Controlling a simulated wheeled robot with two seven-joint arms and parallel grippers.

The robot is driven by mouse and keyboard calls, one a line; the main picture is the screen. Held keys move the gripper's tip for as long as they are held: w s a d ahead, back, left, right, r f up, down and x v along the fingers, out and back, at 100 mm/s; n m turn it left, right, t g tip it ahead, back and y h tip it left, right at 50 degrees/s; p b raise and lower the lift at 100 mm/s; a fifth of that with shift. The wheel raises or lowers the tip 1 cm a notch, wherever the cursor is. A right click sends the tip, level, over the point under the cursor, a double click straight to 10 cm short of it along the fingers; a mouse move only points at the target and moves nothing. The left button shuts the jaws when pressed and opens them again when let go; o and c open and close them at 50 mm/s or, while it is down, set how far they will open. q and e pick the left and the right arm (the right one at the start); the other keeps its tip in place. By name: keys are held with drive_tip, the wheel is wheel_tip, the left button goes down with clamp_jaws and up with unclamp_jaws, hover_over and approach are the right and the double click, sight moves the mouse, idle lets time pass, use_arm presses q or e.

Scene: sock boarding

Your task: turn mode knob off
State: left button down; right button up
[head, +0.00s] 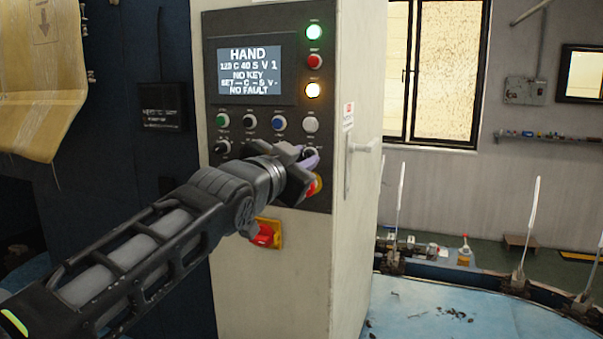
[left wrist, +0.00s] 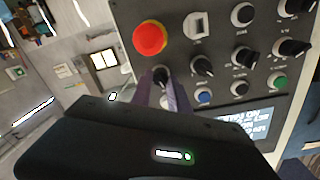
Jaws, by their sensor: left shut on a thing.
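The control panel (head: 268,115) is on a pale cabinet in the head view. Its screen (head: 256,70) reads HAND, NO KEY and NO FAULT. My left gripper (head: 305,155) is at the panel's lower right, shut on a black knob. In the left wrist view the knob (left wrist: 160,73) sits between the purple fingertips of my left gripper (left wrist: 164,88), beside the red mushroom button (left wrist: 150,38). The fingers hide part of the knob, and I cannot read its label or exact pointer position. My right gripper is in neither view.
Other black knobs (left wrist: 202,66) sit close beside the held one. A row of coloured buttons (head: 279,123) lies just above it in the head view. A red rotary switch (head: 262,235) on a yellow plate is below. A blue table (head: 450,310) stands at the right.

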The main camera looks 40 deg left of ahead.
use_arm(q)
drive_tip(key=shift+m+b, duration=0.85)
drive_tip(key=shift+m, duration=0.75)
drive_tip(key=c, duration=1.3)
unclamp_jaws()
drive_tip(key=shift+o, duration=0.2)
drive_tip(key=shift+s+d, duration=0.2)
drive_tip(key=shift+s, duration=0.3)
drive_tip(key=b+v, duration=0.2)
drive_tip(key=v, duration=0.4)
drive_tip(key=shift+s, duration=0.35)
